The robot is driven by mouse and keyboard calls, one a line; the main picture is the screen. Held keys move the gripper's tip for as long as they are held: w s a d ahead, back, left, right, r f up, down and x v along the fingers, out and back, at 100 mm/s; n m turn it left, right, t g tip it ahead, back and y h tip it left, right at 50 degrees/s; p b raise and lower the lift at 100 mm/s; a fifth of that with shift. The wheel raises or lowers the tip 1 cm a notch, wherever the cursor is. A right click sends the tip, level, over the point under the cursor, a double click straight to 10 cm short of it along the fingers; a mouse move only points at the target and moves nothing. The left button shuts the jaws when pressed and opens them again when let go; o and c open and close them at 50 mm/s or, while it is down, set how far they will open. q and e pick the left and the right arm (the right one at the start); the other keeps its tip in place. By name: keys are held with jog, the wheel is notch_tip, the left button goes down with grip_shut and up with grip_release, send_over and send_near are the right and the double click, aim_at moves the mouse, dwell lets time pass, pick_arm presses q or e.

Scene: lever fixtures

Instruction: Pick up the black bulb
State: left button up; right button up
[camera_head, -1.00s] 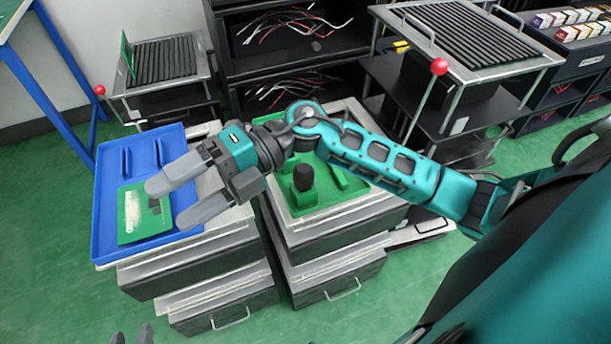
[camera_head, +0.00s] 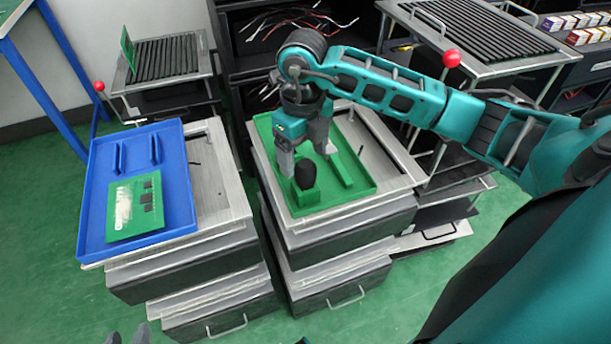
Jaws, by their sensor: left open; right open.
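The black bulb (camera_head: 305,174) stands upright in a green block (camera_head: 305,194) in the green tray (camera_head: 285,209) on the right-hand cabinet. My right gripper (camera_head: 306,160) is open and points down over the green tray. Its fingers appear on either side of the bulb's top, and no grip on it shows. I cannot tell whether they touch it. Only the fingertips of my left gripper (camera_head: 127,338) show at the bottom edge, apart and empty, far from the bulb.
A blue tray (camera_head: 185,205) with a green circuit board (camera_head: 135,207) is on the left-hand cabinet. The green tray also holds a raised green bar (camera_head: 342,170). Red-knobbed levers (camera_head: 451,59) (camera_head: 99,86) stand by the racks behind.

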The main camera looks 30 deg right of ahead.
aim_at(305, 163)
jog(key=f, duration=0.4)
jog(key=f+b, duration=0.1)
jog(key=f, duration=0.1)
jog(key=shift+d, duration=0.25)
jog(key=shift+r, duration=0.1)
jog(key=c, duration=1.1)
jog(key=shift+o, duration=0.2)
jog(key=shift+r, duration=0.1)
